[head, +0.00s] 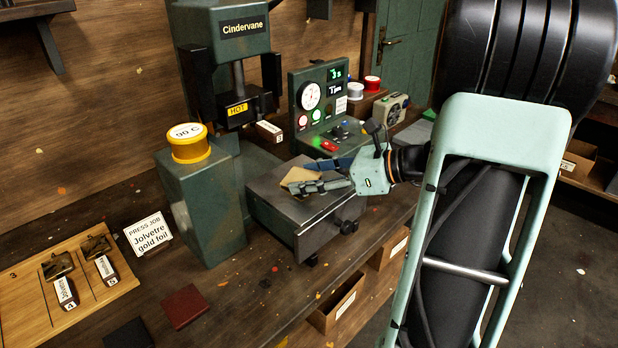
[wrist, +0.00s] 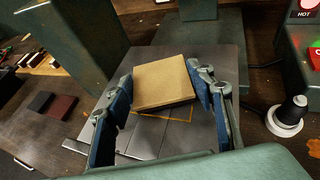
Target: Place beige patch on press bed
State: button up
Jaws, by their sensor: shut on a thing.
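The beige patch (wrist: 163,82) is a flat square held between the two blue-padded fingers of my gripper (wrist: 165,92). In the head view the patch (head: 298,175) shows partly behind the fingers of my gripper (head: 312,179). The press bed (head: 290,211) is a dark grey metal block, and the patch is over its top. In the wrist view the bed (wrist: 150,135) has a yellow outline, partly covered by the patch. I cannot tell whether the patch touches the bed.
The green Cindervane press (head: 222,50) with its HOT head stands behind the bed. A control panel (head: 320,105) is behind. A dark red patch (head: 186,306) and a black patch (head: 129,334) lie at the bench front.

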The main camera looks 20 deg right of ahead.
jog(key=o, duration=1.1)
jog(key=shift+f, duration=0.1)
jog(key=shift+r, duration=0.25)
jog(key=p+v, duration=0.1)
jog(key=v, duration=1.1)
